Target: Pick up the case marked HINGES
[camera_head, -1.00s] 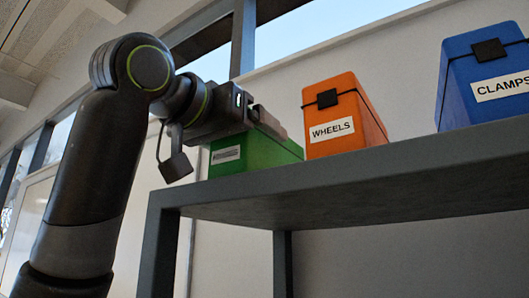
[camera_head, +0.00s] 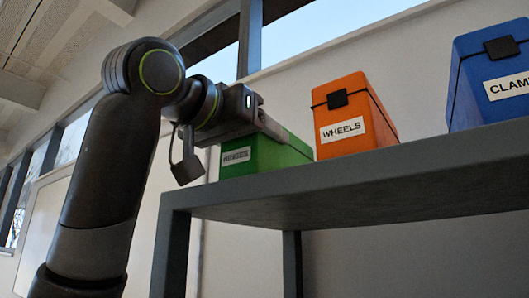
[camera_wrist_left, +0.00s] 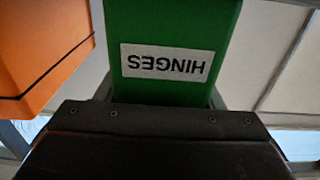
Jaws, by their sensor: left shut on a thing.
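The green case marked HINGES (camera_head: 265,155) is at the left end of the grey shelf (camera_head: 350,181), partly hidden by my left gripper. Its label is dim in the head view but reads upside down in the left wrist view (camera_wrist_left: 168,62). My left gripper (camera_head: 268,124) is over the top of the case and shut on it. The case looks level; I cannot tell whether its underside touches the shelf. In the left wrist view the dark gripper body covers the lower part. My right gripper is not in view.
An orange case marked WHEELS (camera_head: 352,115) stands just right of the green case, with a narrow gap. It also shows at the left of the wrist view (camera_wrist_left: 40,50). A blue case marked CLAMPS (camera_head: 485,75) stands further right. A wall with windows is behind.

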